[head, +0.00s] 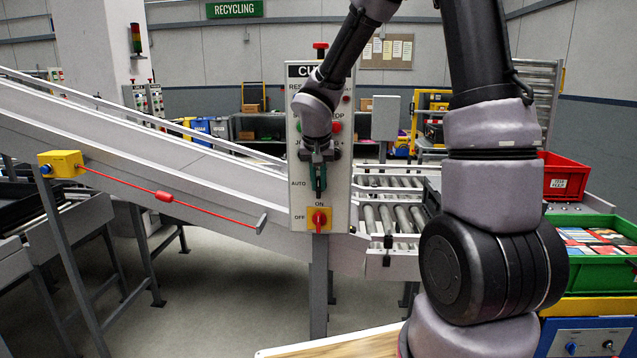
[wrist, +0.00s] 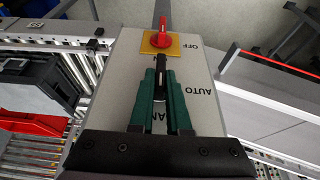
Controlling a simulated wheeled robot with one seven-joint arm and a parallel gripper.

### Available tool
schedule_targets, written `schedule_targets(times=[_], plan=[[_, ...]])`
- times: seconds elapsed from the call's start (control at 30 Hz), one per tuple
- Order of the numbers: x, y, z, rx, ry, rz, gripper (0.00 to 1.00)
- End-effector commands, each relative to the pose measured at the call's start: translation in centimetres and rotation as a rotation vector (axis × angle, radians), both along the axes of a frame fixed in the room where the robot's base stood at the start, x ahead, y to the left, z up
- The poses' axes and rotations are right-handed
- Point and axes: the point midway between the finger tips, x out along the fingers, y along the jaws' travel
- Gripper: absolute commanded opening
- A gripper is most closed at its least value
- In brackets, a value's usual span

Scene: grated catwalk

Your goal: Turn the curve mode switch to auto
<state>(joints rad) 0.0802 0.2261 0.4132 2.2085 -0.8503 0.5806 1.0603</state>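The grey control panel (head: 298,215) stands upright in the middle of the head view, its title partly hidden by my arm. AUTO is printed at its left side, above a red ON/OFF switch (head: 319,219) on a yellow plate. My gripper (head: 318,190) is in front of the panel at AUTO's height and hides the mode switch there. In the wrist view, where lettering is upside down, the green fingers of my gripper (wrist: 159,75) lie closely on both sides of the black mode switch (wrist: 160,66).
A conveyor (head: 150,150) slopes down from the left behind the panel, and rollers (head: 390,217) lie to its right. A yellow box with a red pull cord (head: 165,196) is at left. Red (head: 567,180) and green (head: 600,270) crates stand at right.

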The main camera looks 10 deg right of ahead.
Motion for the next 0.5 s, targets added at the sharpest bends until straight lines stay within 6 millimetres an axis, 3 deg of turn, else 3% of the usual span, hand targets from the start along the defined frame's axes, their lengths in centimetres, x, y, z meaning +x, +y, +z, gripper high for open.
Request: schedule_targets(times=[0.5], plan=[[0.12, 0.60, -0.04, -0.154, 0.050, 0.004, 0.00]])
